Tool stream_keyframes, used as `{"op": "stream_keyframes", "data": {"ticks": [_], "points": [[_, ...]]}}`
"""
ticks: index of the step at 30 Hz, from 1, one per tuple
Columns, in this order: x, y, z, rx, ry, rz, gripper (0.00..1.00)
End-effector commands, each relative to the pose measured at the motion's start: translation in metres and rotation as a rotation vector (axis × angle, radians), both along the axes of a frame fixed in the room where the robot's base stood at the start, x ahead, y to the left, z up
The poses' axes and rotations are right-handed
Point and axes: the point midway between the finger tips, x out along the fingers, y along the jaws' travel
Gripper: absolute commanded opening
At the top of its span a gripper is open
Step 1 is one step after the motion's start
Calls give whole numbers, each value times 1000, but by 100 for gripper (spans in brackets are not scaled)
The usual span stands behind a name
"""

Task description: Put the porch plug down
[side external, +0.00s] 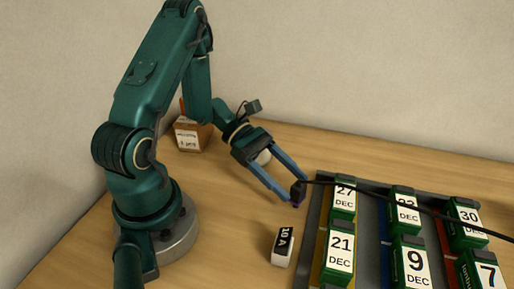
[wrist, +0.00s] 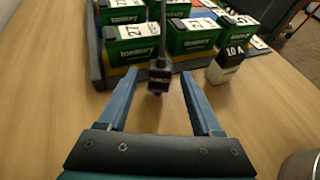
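The plug (side external: 298,190) is black with a purple lower end and a black cable leading away from it. It is upright at the fingertips of my gripper (side external: 292,189), left of the battery tray. In the wrist view the plug (wrist: 159,77) sits between the blue fingers of my gripper (wrist: 160,74), with a clear gap on both sides. The fingers are open and do not touch it there. The lettering on the plug is too small to read. I cannot tell whether its bottom touches the table.
A grey tray (side external: 315,203) with several green dated batteries stands right of the plug; its cable (side external: 415,207) runs over them. A white and black 10 A block (side external: 283,247) stands in front. A wooden box (side external: 190,135) stands at the back. Bare table (side external: 225,220) lies left of the block.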

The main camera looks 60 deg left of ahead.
Motion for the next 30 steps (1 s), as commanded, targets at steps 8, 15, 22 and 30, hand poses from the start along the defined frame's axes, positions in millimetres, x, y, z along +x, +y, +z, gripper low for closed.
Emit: {"op": "stream_keyframes", "data": {"ticks": [8, 15, 22, 30], "points": [[-2, 9, 6, 0, -3, 5, 66], [-14, 38, 19, 2, -5, 7, 66], [-24, 60, 29, 2, -3, 4, 66], [-36, 43, 44, 171, -63, -208, 66]]}}
